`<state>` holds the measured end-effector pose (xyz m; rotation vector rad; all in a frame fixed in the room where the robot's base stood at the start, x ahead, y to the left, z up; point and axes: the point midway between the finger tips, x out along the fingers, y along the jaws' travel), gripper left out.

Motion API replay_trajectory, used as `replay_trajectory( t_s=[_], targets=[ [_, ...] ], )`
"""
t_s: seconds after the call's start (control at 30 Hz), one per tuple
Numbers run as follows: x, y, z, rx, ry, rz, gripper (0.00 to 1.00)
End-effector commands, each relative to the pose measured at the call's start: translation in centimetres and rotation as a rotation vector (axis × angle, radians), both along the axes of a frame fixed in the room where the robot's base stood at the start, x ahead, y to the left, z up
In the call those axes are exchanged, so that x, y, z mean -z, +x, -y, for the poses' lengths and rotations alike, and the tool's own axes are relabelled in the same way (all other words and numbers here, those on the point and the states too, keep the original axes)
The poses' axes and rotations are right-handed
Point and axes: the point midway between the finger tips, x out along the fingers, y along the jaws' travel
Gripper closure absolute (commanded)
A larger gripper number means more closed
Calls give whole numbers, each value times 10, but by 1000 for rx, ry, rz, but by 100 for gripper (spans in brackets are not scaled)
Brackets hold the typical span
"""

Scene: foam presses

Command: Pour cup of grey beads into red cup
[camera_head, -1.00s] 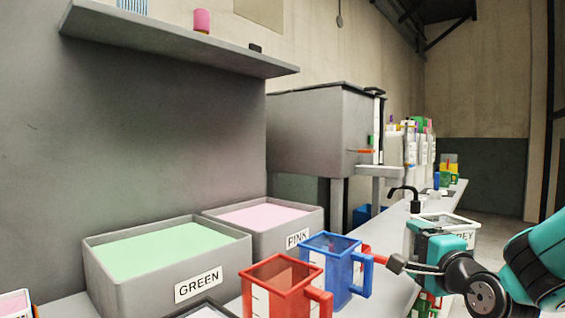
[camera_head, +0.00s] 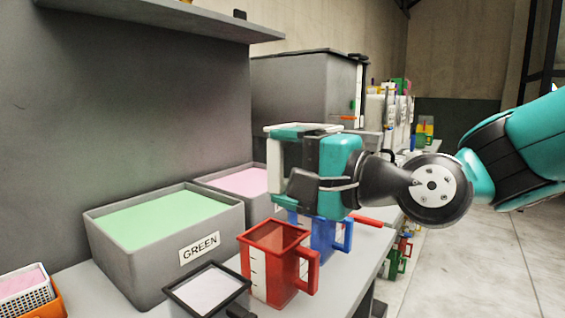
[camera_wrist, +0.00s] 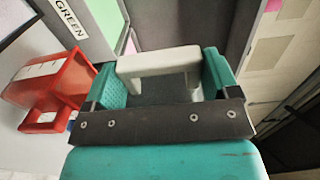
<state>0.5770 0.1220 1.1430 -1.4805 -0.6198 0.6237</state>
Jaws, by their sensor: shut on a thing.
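My gripper (camera_head: 322,172) is shut on the handle of a white-rimmed cup (camera_head: 290,129). In the wrist view, the cup's white handle (camera_wrist: 158,62) lies between the teal fingers of my gripper (camera_wrist: 163,78). The cup looks roughly level, and its contents are hardly visible. It is held in the air above the blue cup (camera_head: 325,238), behind and slightly right of the red cup (camera_head: 268,270). The red cup stands upright on the bench, handle to the right, and its inside looks empty. It also shows at left in the wrist view (camera_wrist: 50,82).
The GREEN bin (camera_head: 125,262) and a pink-filled bin (camera_head: 205,181) stand along the wall. A black-rimmed cup (camera_head: 183,301) with pale contents is in front of the red cup. A shelf (camera_head: 150,22) overhangs at upper left. Open floor (camera_head: 480,260) lies right.

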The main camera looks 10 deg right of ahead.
Motion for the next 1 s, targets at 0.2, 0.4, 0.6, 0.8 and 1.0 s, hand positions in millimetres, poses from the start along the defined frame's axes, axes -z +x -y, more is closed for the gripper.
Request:
replay_trajectory(
  t_s=[0.2,0.4,0.6,0.8,1.0],
  targets=[
    [-1,0,0,1,-11,-10,52],
    [0,0,1,2,-24,-22,52],
    [0,0,1,3,-36,-32,52],
    [1,-1,2,2,-48,-43,52],
    [1,-1,2,1,-59,-54,52]
  ],
)
